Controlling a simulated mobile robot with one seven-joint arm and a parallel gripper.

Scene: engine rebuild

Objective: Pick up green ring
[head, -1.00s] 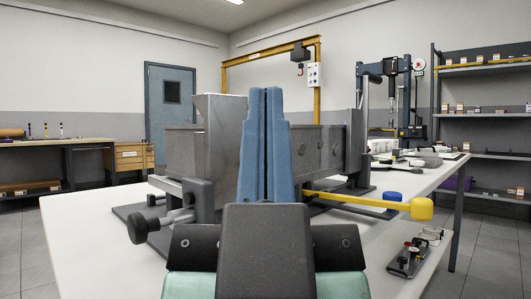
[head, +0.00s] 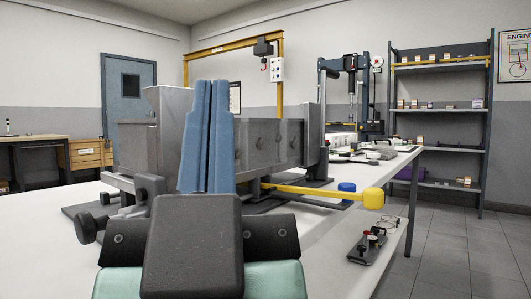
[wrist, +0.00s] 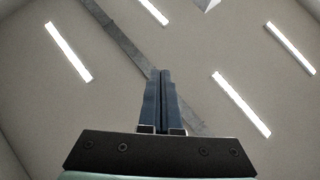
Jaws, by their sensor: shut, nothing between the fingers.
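My gripper (head: 207,135) points upward in the head view, its two blue fingers pressed together with nothing between them. It stands in front of the engine block and hides part of it. The wrist view also shows my shut gripper (wrist: 162,100) against the ceiling. I cannot make out a green ring in either view. It may be hidden or too small to tell.
A grey engine block (head: 270,145) on a stand sits on the white table (head: 310,245). A yellow-ended bar (head: 372,198) sticks out to the right, near a blue knob (head: 347,187). Floor (head: 455,250) is clear beyond.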

